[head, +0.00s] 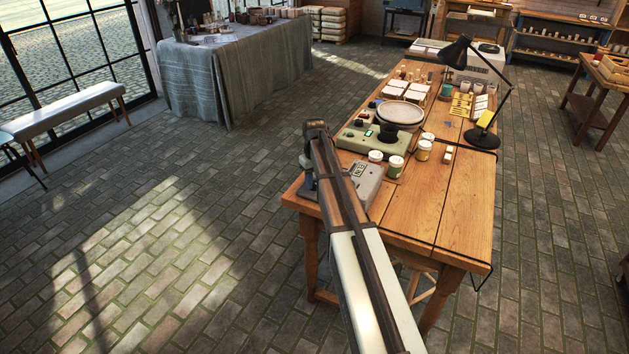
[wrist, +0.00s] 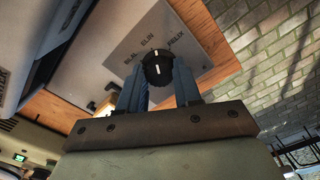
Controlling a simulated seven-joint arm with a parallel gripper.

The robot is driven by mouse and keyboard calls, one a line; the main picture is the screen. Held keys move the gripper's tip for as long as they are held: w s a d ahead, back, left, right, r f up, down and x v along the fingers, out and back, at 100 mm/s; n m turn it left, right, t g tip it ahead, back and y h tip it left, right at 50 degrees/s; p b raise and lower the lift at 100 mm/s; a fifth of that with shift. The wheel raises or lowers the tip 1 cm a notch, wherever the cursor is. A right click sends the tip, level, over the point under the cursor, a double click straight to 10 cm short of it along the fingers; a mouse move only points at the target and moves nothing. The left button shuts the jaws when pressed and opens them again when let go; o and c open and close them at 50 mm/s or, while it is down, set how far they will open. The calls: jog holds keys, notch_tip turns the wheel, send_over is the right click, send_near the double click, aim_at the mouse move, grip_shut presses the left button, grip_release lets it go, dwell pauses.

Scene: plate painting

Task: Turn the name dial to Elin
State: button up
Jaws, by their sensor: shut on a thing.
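The name dial (wrist: 157,68) is a black knob with white marks on a grey panel (wrist: 125,50). Names are printed around it: ELIN above, FELIX to the upper right, and another name to the left that is hard to read. The upper white mark points up, close to ELIN and perhaps slightly towards FELIX; I cannot tell exactly. My gripper (wrist: 158,78) is shut on the dial, one blue-grey finger on each side. In the head view the grey box (head: 369,182) stands at the table's near left corner, partly hidden by my arm; the dial is not visible there.
The wooden table (head: 430,215) has bare room at its near right. A green device (head: 358,141) with a round plate (head: 401,113) stands behind the grey box. Several paint jars (head: 396,165) stand close by. A black lamp (head: 455,52) stands at the right edge.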

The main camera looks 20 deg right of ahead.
aim_at(314, 182)
jog(key=shift+n, duration=1)
jog(key=o, duration=1)
jog(key=shift+o, duration=0.2)
jog(key=shift+r, duration=0.1)
notch_tip(314, 182, up, 14)
jog(key=shift+f, duration=0.2)
